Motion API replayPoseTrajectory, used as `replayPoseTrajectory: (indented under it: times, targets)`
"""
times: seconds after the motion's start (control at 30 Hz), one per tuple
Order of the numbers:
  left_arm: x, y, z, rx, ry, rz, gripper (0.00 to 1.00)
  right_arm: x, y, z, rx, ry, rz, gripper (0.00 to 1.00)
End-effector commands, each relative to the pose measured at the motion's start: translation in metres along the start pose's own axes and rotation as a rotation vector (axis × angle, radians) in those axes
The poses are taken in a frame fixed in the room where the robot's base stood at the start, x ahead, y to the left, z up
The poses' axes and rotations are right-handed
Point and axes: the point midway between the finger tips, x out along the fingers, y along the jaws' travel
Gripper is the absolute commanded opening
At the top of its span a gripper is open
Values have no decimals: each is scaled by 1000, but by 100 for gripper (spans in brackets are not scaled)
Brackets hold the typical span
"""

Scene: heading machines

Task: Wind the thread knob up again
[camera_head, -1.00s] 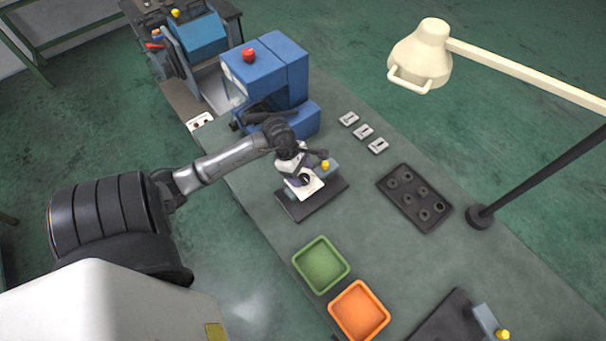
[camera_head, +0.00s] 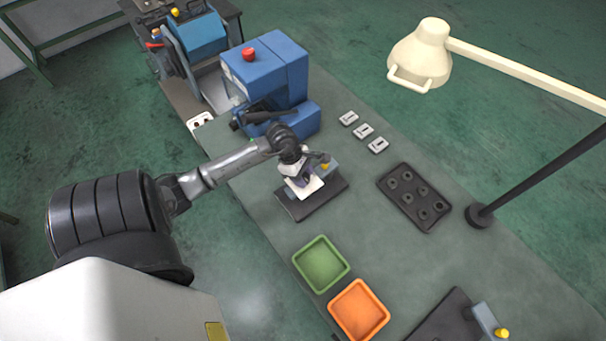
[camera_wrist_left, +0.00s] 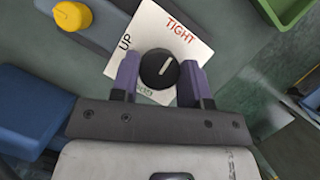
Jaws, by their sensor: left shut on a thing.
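The black thread knob (camera_wrist_left: 158,69) with a white pointer line stands on a white dial plate (camera_wrist_left: 190,45) in the left wrist view. The plate reads "UP" and "TIGHT"; a third small label is partly hidden by a finger. The pointer line slants to the upper right, toward "TIGHT". My left gripper (camera_wrist_left: 160,80) has its two purple fingers on either side of the knob, shut on it. In the head view my left gripper (camera_head: 304,178) is over the fixture's dark base (camera_head: 318,200), mostly hiding the knob. My right gripper is not in view.
A yellow button (camera_wrist_left: 72,15) sits on the blue-grey block beside the plate. A blue machine (camera_head: 268,75) with a red button stands behind. A green tray (camera_head: 321,288), an orange tray (camera_head: 386,318) and a dark ring tray (camera_head: 446,222) lie on the bench. A lamp (camera_head: 421,55) overhangs the right.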

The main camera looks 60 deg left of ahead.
Motion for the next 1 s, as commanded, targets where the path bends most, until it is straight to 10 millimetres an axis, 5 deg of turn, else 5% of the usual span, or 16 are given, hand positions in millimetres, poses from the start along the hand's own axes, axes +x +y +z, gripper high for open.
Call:
replayPoseTrajectory:
  times: [0.47, 1.0]
  targets:
    - [-1, 0, 0, -75, 0, 31, 18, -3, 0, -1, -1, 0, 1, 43]
    - [-3, -2, 2, -518, -1, 214, 18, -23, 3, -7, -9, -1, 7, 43]
